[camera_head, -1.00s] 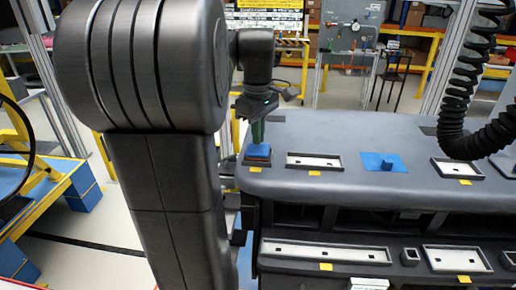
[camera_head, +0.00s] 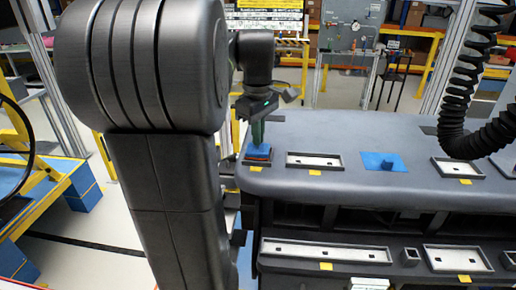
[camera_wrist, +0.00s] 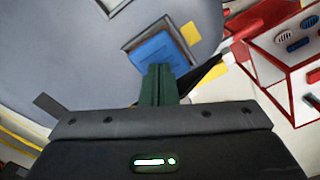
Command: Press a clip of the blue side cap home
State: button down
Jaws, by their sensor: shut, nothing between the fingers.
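The blue side cap (camera_head: 258,151) sits in a dark frame at the left end of the dashboard top (camera_head: 330,135). It also shows in the wrist view (camera_wrist: 158,57), where it looks slightly tilted in its frame. My gripper (camera_head: 257,142) points down right over the cap, fingers together and empty. In the wrist view the green fingers (camera_wrist: 158,72) overlap the near edge of the cap. I cannot tell whether the fingertips touch it. The clips themselves are too small or hidden to make out.
White-lined recesses (camera_head: 314,160) and a blue mat with a small blue block (camera_head: 387,164) lie further right on the dashboard. A black coiled hose (camera_head: 458,110) hangs at the right. A red-and-white bin (camera_wrist: 285,50) stands beside the dashboard edge in the wrist view.

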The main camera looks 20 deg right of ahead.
jog(key=shift+f+b, duration=0.35)
jog(key=shift+f, duration=0.5)
dwell(1.0)
dwell(1.2)
notch_tip(320, 180, up, 6)
jog(key=p, duration=0.6)
jog(key=shift+r, duration=1.05)
jog(key=shift+f, duration=0.1)
notch_tip(320, 180, down, 8)
jog(key=b, duration=0.5)
jog(key=shift+r+b, duration=0.2)
jog(key=shift+b, duration=0.15)
